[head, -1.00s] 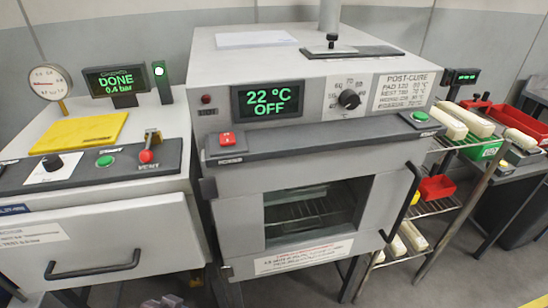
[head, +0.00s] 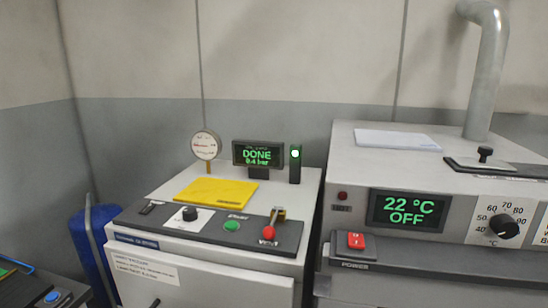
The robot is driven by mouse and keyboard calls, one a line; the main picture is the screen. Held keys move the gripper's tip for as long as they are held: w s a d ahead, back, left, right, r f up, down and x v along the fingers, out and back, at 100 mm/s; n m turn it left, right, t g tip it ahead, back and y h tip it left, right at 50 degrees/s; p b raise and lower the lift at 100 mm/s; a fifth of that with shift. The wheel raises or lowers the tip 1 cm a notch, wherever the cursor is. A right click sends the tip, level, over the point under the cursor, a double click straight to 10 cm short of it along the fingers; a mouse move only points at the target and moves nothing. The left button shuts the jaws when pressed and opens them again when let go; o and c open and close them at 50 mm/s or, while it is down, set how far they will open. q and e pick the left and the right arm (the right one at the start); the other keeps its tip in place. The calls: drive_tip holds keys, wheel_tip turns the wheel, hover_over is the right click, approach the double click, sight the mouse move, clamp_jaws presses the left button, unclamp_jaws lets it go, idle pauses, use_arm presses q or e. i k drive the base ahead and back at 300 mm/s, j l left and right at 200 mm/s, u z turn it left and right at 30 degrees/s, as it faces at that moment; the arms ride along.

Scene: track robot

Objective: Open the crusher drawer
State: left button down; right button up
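No part in the head view can be told for sure as the crusher or its drawer. The left machine (head: 140,222) has a pale front panel (head: 195,288) with a label, and a dark handle (head: 155,302) just shows at the bottom edge. Its display (head: 258,154) reads DONE, 0.4 bar. At the lower left corner, a dark surface (head: 25,290) with a blue button (head: 53,297) is only partly in view. Neither of my grippers is in view.
A post-cure oven (head: 350,205) reading 22 °C OFF stands close on the right. A blue cylinder (head: 90,240) stands left of the left machine.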

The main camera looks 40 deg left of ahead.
sight(144, 279)
drive_tip(key=i+j+u, duration=0.1)
drive_tip(key=u, duration=1.2)
